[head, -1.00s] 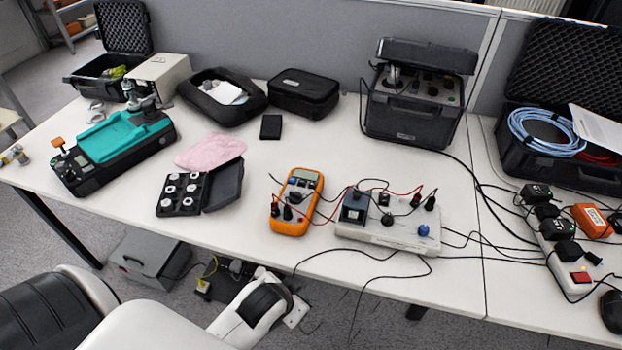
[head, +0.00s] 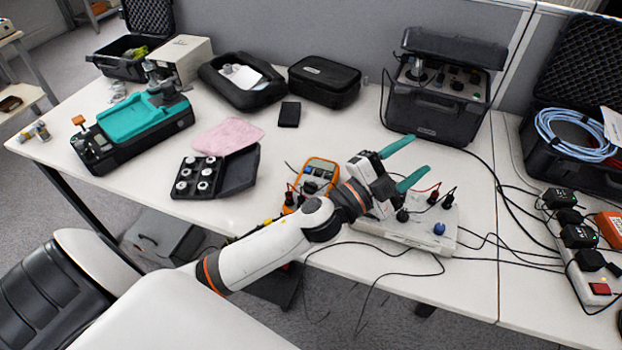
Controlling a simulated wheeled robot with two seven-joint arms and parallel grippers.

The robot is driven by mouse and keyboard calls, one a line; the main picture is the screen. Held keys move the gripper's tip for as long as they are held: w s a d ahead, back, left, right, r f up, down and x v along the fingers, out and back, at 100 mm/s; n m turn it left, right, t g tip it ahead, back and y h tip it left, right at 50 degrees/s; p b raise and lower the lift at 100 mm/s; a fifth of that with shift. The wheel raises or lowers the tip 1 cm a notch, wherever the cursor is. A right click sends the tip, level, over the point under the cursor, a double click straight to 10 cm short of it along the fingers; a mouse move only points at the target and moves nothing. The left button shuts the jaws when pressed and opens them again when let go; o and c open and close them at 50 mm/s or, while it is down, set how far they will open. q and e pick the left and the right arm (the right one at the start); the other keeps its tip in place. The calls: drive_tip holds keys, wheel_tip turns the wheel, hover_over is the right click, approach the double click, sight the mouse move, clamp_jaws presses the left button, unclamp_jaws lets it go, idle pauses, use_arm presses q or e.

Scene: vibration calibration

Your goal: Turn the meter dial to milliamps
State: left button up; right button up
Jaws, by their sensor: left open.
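The orange multimeter (head: 321,169) lies on the table near the front middle. Its top and screen show, but my left arm hides much of its lower part, and I cannot read the dial's setting. My left gripper (head: 412,161) has teal fingers spread apart with nothing between them. It is above and to the right of the meter, over the white terminal board (head: 408,238). My right gripper is not in view.
Red and black leads run from the board. A case of weights (head: 193,177) and a pink cloth (head: 228,136) lie left of the meter. A black instrument case (head: 433,115) stands behind.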

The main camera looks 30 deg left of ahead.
use_arm(q)
drive_tip(key=s+d+r+m+g+h, duration=0.1)
drive_tip(key=d+r+m+g+h, duration=0.1)
drive_tip(key=d+m+g+h, duration=0.85)
drive_tip(key=m+g+y, duration=0.9)
drive_tip(key=y, duration=1)
hover_over(311, 183)
wheel_tip(311, 183, down, 8)
drive_tip(key=f, duration=0.1)
drive_tip(key=shift+t, duration=0.25)
wheel_tip(311, 183, down, 11)
drive_tip(key=shift+f+p, duration=0.2)
drive_tip(key=shift+p, duration=0.3)
drive_tip(key=c, duration=1)
drive_tip(key=shift+o, duration=0.2)
drive_tip(key=shift+m, duration=0.25)
